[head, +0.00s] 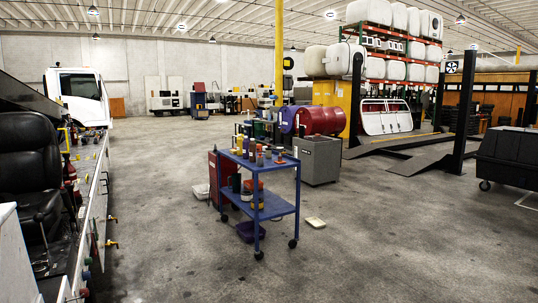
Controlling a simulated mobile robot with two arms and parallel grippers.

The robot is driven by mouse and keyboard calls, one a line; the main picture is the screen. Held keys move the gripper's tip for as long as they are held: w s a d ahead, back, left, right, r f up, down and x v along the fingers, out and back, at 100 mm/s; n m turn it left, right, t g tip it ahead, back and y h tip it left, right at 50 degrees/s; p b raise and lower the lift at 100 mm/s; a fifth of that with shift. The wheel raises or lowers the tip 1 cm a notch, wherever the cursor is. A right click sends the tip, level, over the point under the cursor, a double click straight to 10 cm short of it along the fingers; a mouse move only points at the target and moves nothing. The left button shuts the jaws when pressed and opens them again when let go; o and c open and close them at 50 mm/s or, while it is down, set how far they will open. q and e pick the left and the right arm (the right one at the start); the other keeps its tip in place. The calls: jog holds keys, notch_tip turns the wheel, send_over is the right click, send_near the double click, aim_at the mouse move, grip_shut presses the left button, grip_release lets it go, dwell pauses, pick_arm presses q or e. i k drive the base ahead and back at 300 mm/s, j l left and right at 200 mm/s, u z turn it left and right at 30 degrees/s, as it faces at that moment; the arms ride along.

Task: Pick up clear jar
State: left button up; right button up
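I cannot pick out a clear jar for certain in the head view. A blue wheeled cart (276,209) stands near the middle of the floor. Several small bottles, cans and jars stand on its top shelf, among them a yellow one (239,145) and a grey one (268,153). They are too small to tell which, if any, is clear. More containers sit on lower levels, including an orange-red one (251,186). Neither of my grippers is in view.
A vehicle with a black seat (32,170) lines the left edge. A grey bin (318,160) with a red drum (320,121) stands behind the cart. Floor in front is clear.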

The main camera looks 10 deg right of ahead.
aim_at(268, 150)
jog(key=i+l+z, duration=0.25)
jog(key=i, duration=0.35)
jog(key=i+z, duration=0.2)
jog(key=i, duration=0.35)
